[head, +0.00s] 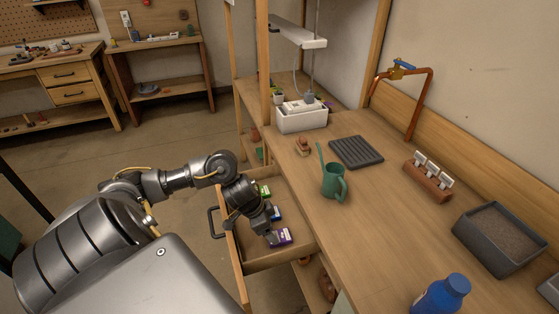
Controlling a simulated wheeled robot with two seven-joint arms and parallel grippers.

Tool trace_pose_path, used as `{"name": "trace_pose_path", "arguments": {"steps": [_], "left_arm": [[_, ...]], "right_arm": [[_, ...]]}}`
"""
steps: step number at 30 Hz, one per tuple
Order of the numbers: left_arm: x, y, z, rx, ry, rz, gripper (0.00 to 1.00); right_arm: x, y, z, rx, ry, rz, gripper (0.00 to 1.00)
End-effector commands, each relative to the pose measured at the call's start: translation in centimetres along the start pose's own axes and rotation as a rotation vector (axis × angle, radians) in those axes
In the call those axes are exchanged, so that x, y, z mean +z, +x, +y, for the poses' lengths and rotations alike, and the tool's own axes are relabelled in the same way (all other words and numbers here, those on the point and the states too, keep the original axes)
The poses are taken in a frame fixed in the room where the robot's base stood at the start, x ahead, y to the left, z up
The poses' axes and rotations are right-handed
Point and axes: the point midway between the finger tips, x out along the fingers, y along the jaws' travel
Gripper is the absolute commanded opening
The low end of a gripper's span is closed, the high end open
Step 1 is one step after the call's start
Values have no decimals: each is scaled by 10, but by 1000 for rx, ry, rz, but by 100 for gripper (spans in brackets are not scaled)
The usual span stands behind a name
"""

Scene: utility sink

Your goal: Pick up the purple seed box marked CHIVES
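The purple seed box (284,236) lies in the open wooden drawer (283,257), near the drawer's right side. It has a pale marking on it, too small to read here. My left gripper (269,236) reaches down into the drawer, with its tip right at the left end of the purple box. Whether the fingers touch or hold the box, or are open or shut, I cannot tell. A green box (264,191) and a blue box (276,214) lie farther back in the drawer, partly hidden by my arm. My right gripper is not in view.
The wooden bench (365,235) stands right of the drawer. On it are a green watering can (335,182), a dark ridged tray (356,152), a soil-filled grey tub (498,240) and a blue bottle (442,297). The drawer's front panel and handle (215,222) face left.

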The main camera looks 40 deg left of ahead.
Motion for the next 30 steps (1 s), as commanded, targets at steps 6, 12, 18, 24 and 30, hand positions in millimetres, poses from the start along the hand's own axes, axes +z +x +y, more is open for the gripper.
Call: {"name": "trace_pose_path", "arguments": {"steps": [6,12,18,24,30], "left_arm": [[0,9,0,-1,1,-1,75],[-2,30,0,1,-4,0,75],[-3,56,0,-1,-1,0,75],[-3,60,-1,-2,1,-1,75],[-3,60,0,-2,1,-1,63]], "right_arm": [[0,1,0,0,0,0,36],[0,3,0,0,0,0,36],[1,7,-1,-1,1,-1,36],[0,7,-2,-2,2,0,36],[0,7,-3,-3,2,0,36]]}}
